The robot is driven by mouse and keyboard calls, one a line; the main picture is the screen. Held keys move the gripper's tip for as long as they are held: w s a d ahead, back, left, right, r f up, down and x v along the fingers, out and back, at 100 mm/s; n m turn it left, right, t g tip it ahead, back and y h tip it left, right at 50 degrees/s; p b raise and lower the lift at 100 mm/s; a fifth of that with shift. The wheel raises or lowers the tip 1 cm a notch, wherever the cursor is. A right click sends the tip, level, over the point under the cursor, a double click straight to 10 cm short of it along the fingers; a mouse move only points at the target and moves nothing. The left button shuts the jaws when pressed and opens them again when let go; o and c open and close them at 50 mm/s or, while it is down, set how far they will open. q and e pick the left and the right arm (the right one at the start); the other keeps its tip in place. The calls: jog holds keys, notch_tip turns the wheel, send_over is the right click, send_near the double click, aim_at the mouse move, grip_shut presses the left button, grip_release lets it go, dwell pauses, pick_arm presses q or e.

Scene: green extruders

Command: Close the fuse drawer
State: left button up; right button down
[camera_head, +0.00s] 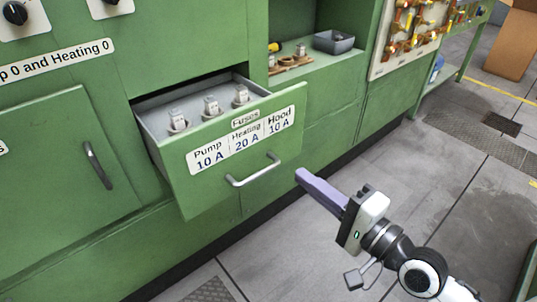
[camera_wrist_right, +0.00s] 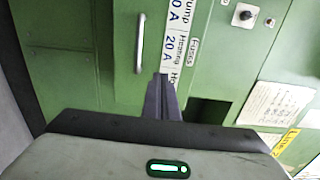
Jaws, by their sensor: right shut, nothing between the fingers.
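The green fuse drawer (camera_head: 235,150) stands pulled out of the green cabinet in the head view, with several fuses (camera_head: 211,106) in its grey tray. Its front carries white labels and a silver bar handle (camera_head: 253,170). My right gripper (camera_head: 302,177) is shut and empty, its purple-grey fingers pointing at the drawer front, just right of the handle and apart from it in the head view. In the right wrist view the shut fingers (camera_wrist_right: 160,90) reach toward the labelled drawer front, with the handle (camera_wrist_right: 141,43) to their left. My left gripper is out of view.
A closed cabinet door (camera_head: 60,170) with a dark handle is left of the drawer. An open shelf with a grey bin (camera_head: 333,42) is right of it. A board of brass fittings (camera_head: 408,30) hangs farther right. The grey floor (camera_head: 330,250) in front is clear.

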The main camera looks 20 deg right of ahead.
aim_at(259, 142)
jog(key=x, duration=1.2)
jog(key=shift+w+a+f, duration=0.1)
jog(key=shift+w, duration=0.05)
jog(key=shift+w, duration=0.1)
